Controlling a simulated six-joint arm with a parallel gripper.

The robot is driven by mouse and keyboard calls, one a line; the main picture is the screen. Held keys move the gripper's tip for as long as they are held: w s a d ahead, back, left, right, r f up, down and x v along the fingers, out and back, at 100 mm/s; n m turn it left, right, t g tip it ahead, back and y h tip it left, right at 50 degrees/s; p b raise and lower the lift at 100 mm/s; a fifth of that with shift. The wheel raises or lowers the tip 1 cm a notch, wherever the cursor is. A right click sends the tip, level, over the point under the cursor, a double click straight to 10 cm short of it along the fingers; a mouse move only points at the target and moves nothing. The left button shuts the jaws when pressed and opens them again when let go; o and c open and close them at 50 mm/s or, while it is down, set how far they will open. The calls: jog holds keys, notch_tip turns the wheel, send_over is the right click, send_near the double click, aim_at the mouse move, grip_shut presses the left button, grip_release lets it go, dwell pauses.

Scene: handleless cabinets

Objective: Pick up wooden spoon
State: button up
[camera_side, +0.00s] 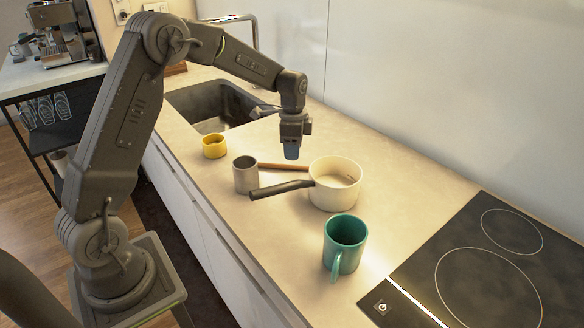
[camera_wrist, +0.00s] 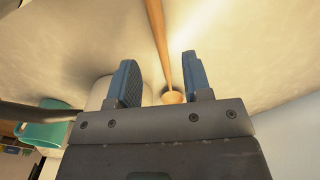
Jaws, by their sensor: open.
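The wooden spoon (camera_side: 283,167) lies on the counter between the grey cup and the white pot, partly hidden beside the pot in the side view. In the wrist view the spoon (camera_wrist: 158,35) runs from the top edge down to a round end that shows between my blue fingers. My gripper (camera_side: 291,152) points down just above the spoon, near the white pot. Its fingers (camera_wrist: 163,80) are apart with nothing held. I cannot tell the exact height of the fingertips over the spoon.
A white pot (camera_side: 335,192) with a dark handle stands close to the spoon. A grey cup (camera_side: 245,180), a yellow cup (camera_side: 214,152) and a teal mug (camera_side: 345,240) stand nearby. The sink (camera_side: 208,108) is behind, the cooktop (camera_side: 480,265) at right. The counter behind the pot is clear.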

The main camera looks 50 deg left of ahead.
aim_at(292, 165)
notch_tip(292, 165, down, 5)
jog(key=shift+s+a, duration=0.1)
jog(key=shift+c, duration=0.3)
grip_shut()
